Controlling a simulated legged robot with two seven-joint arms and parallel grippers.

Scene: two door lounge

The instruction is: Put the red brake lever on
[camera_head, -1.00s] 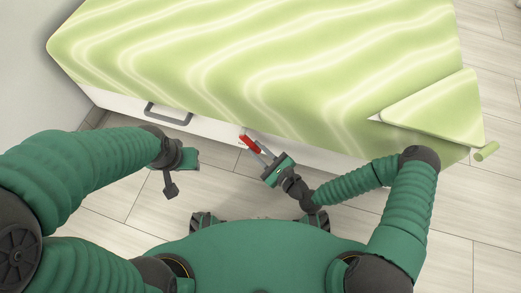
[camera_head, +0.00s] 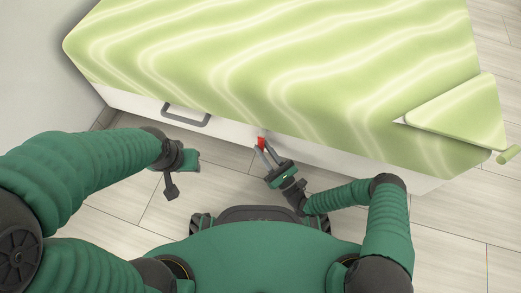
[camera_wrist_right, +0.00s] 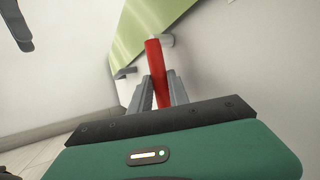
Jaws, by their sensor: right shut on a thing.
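The red brake lever (camera_head: 261,142) is at the white front of the green-topped counter, just under its edge. In the right wrist view the red lever (camera_wrist_right: 155,66) stands nearly upright, with its far end at a pale grey mount (camera_wrist_right: 166,40) on the white panel. My right gripper (camera_head: 264,153) is shut on the lever; its two grey fingers (camera_wrist_right: 158,90) lie on either side of it. My left gripper (camera_head: 172,186) hangs empty at left, away from the counter; the gap between its fingers does not show clearly.
The counter with a green wavy top (camera_head: 270,65) fills the far side. A dark drawer handle (camera_head: 186,115) sits on its white front, left of the lever. A triangular green panel (camera_head: 458,115) juts out at right. Pale floor tiles (camera_head: 440,225) are clear at right.

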